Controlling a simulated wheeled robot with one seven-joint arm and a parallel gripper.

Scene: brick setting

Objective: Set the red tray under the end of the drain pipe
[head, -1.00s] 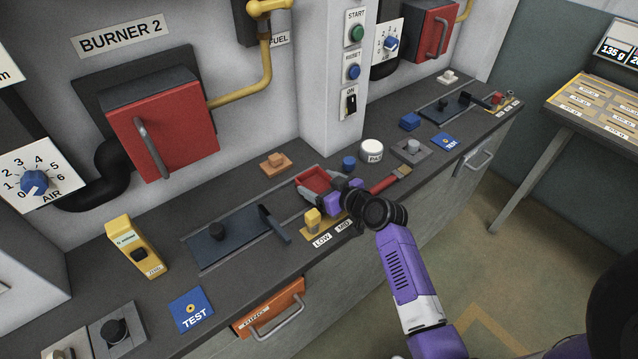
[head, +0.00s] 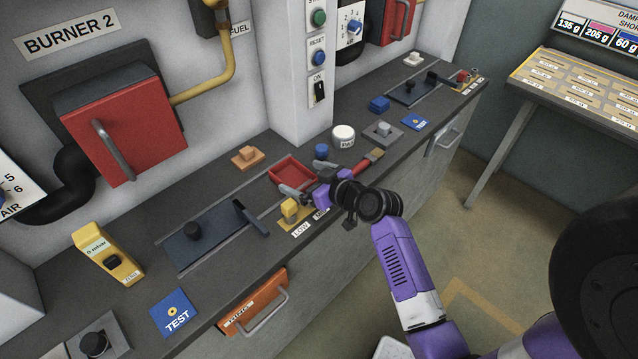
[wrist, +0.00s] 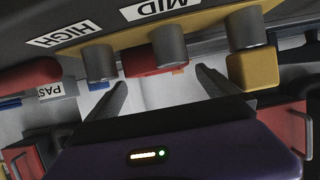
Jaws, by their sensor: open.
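The red tray (head: 291,170) is a shallow open box lying on the dark counter, with nothing visible in it. My gripper (head: 304,179) is at the tray's near right side, low over the counter. Its two fingers are spread and nothing is held. In the wrist view the fingers (wrist: 160,82) stand apart, with a red block-like part (wrist: 150,62), perhaps the tray, seen beyond the gap. I cannot tell whether a finger touches the tray. No drain pipe end can be made out for certain; several grey cylinders (wrist: 169,45) show in the wrist view.
A yellow block (head: 290,210) stands by the LOW and MID labels, close to my gripper. A red-handled brush (head: 367,161), a blue knob (head: 321,151) and a white jar (head: 343,135) are nearby. A dark slide plate (head: 205,238) lies left. The floor ahead is clear.

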